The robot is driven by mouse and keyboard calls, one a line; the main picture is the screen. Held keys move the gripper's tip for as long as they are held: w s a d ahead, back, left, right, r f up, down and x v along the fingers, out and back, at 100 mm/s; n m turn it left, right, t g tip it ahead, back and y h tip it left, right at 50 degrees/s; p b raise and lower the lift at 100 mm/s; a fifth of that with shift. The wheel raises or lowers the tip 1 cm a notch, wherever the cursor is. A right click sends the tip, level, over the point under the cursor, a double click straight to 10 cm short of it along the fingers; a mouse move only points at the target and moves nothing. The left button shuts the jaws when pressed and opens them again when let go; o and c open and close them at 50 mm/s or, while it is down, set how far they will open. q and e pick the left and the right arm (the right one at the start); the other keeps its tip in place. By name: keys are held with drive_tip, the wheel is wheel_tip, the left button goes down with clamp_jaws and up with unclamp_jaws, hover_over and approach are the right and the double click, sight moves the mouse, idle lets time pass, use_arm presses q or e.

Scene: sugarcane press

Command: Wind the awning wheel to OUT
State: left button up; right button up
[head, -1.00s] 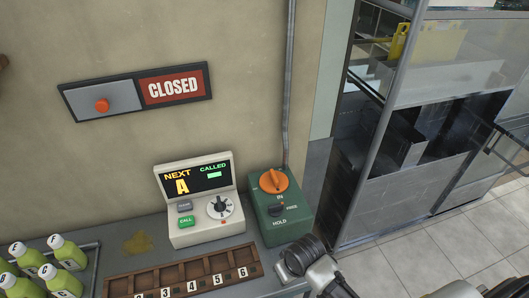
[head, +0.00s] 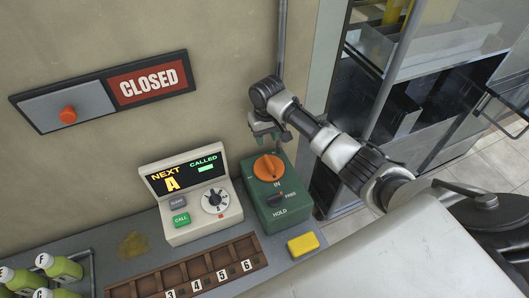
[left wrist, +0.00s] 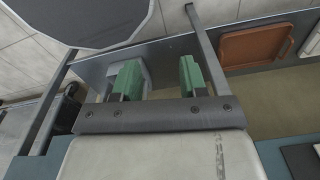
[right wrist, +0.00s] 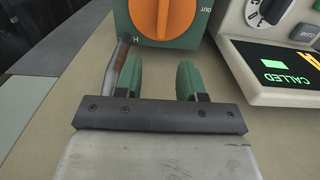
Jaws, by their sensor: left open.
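The orange awning wheel (head: 269,167) sits on the sloped top of a green box (head: 278,215) on the counter. IN is printed just below it in the head view. A black lever (head: 277,198) on the box front lies beside the word FREE, with HOLD below. My right gripper (head: 265,136) is just behind the wheel, apart from it. In the right wrist view the wheel (right wrist: 163,14) shows beyond my open, empty fingers, with OUT printed beside it. My left gripper (left wrist: 160,80) is open and empty in the left wrist view, outside the head view.
A ticket machine (head: 190,200) stands left of the box. A wooden numbered rack (head: 200,262) lies in front, and a yellow block (head: 303,244) lies near the counter edge. Green-filled bottles (head: 62,268) stand at left. A CLOSED sign (head: 148,84) and a grey pipe (head: 281,45) are on the wall.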

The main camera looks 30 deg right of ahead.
sight(267, 156)
drive_tip(key=f, duration=0.3)
drive_tip(key=f+p, duration=0.1)
drive_tip(key=f, duration=0.1)
drive_tip(key=shift+s, duration=0.3)
drive_tip(key=f, duration=0.3)
drive_tip(key=shift+w+f, duration=0.25)
drive_tip(key=shift+f, duration=0.55)
use_arm(q)
drive_tip(key=shift+s+r, duration=0.1)
drive_tip(key=shift+r, duration=0.5)
use_arm(e)
drive_tip(key=shift+f, duration=0.1)
use_arm(q)
drive_tip(key=shift+s, duration=0.1)
drive_tip(key=shift+s, duration=0.2)
use_arm(e)
clamp_jaws()
